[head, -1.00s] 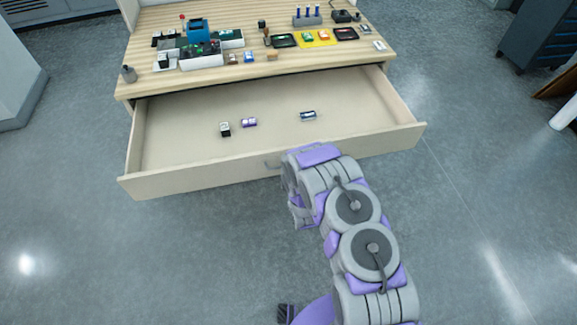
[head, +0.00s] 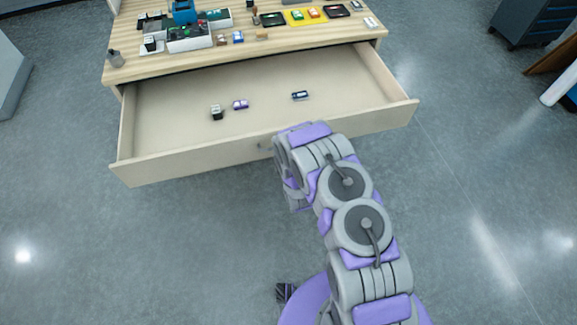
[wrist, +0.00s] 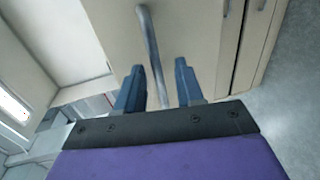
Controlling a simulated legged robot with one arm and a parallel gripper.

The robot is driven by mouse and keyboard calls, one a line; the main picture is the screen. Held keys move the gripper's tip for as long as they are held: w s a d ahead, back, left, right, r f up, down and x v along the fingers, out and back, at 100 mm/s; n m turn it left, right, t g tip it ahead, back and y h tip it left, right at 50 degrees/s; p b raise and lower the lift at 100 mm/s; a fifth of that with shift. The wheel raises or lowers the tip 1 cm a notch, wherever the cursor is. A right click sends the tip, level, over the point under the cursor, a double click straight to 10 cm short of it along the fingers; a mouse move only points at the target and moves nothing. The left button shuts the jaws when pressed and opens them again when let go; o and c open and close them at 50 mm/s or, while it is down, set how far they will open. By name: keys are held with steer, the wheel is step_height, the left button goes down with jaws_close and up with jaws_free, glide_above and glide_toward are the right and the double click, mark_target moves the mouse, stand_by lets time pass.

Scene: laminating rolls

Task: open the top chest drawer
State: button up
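The top chest drawer (head: 190,167) is pulled well out from under the wooden worktop in the head view. Its pale front panel faces me. Its metal bar handle (wrist: 151,50) runs between my gripper's two blue fingers (wrist: 160,88) in the wrist view. The fingers stand apart on either side of the bar, with gaps visible, so my gripper is open around the handle.
Inside the drawer lie a dark-and-white item (head: 216,112), a purple item (head: 240,104) and a small dark item (head: 300,95). The worktop (head: 150,68) carries several small things. A dark cabinet (head: 535,22) stands at right. The grey floor (head: 130,250) before the drawer is clear.

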steer(key=p+v, duration=0.3)
steer(key=v, duration=1.3)
steer(key=shift+s+p, duration=0.3)
steer(key=shift+d, duration=0.15)
